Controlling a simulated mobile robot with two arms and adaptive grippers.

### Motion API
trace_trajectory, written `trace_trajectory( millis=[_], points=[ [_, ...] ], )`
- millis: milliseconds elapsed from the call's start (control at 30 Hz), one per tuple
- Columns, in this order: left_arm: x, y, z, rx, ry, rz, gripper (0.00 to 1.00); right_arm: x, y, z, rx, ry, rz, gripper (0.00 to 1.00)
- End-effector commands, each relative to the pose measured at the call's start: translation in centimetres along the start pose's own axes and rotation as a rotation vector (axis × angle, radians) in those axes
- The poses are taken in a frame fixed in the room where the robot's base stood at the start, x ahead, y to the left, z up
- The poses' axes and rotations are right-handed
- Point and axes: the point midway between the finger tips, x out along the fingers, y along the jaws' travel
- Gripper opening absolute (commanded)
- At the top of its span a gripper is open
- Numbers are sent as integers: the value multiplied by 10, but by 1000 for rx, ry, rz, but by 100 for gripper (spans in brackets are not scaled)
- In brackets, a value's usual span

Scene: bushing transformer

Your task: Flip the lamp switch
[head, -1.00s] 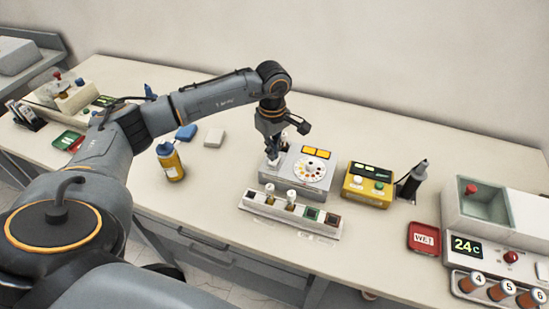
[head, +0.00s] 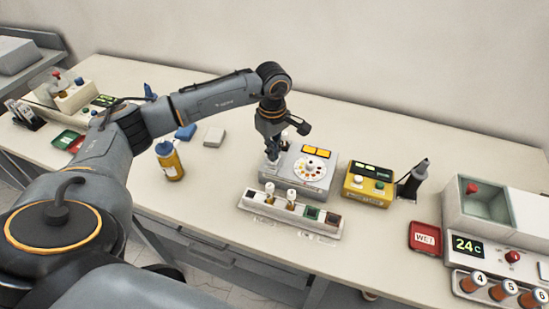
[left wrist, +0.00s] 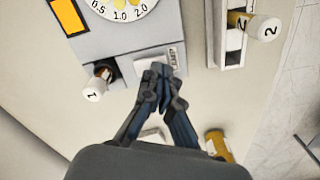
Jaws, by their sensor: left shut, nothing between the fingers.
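The grey instrument box (head: 318,182) has a round dial of coloured dots and two orange windows. In the left wrist view its top (left wrist: 120,38) carries a label that seems to read LAMP, close to my fingertips. My left gripper (head: 272,158) points down at the box's left end. In the left wrist view its fingers (left wrist: 160,72) are shut together and empty, over or beside the panel by that label. My right gripper is in neither view.
A vial marked 1 (left wrist: 97,88) stands in the box near the fingers. A rack (head: 270,208) with two vials lies in front. A yellow instrument (head: 367,187) is to the right, a yellow bottle (head: 170,163) to the left. Bare table lies behind.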

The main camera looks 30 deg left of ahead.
Motion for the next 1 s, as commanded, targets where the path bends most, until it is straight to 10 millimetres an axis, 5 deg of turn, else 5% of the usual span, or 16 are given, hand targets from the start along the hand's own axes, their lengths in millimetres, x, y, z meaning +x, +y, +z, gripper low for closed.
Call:
trace_trajectory(
  millis=[1000],
  points=[
    [16, 0, 0, 0, 0, -1, 0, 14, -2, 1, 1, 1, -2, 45]
  ],
)
